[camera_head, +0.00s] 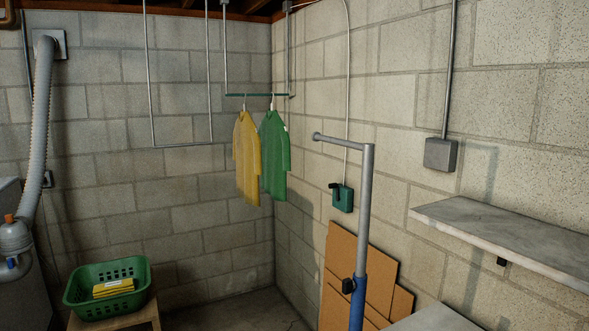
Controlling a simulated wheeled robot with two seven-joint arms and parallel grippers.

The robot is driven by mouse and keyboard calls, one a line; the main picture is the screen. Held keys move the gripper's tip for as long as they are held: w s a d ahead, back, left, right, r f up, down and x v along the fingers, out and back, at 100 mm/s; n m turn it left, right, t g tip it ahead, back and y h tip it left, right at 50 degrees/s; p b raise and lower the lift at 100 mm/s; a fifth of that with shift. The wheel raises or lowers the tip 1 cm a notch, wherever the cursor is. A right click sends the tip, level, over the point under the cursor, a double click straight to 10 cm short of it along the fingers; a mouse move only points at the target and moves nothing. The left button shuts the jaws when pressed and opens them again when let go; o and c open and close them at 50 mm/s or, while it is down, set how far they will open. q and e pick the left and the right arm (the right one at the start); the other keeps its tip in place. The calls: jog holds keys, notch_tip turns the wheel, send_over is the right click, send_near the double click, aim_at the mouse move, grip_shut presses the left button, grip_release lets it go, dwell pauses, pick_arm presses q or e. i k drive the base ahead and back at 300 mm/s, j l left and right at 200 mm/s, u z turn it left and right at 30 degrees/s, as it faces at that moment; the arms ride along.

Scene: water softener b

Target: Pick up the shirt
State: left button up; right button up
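A yellow shirt (246,160) and a green shirt (273,157) hang side by side on hangers from a thin green rail (257,95) in the far corner. The yellow shirt is on the left and the green one on the right. A green laundry basket (82,305) at the lower left holds a folded yellow cloth (113,288), which may also be a shirt. Neither of my grippers shows in the head view.
The basket stands on a small wooden stool (145,314). A grey and blue post (364,215) stands upright in the middle right, near leaning cardboard (355,265). A grey shelf (510,238) juts from the right wall. Bare floor (250,308) lies below the shirts.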

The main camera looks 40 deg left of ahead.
aim_at(274, 137)
jog(key=u, duration=1.1)
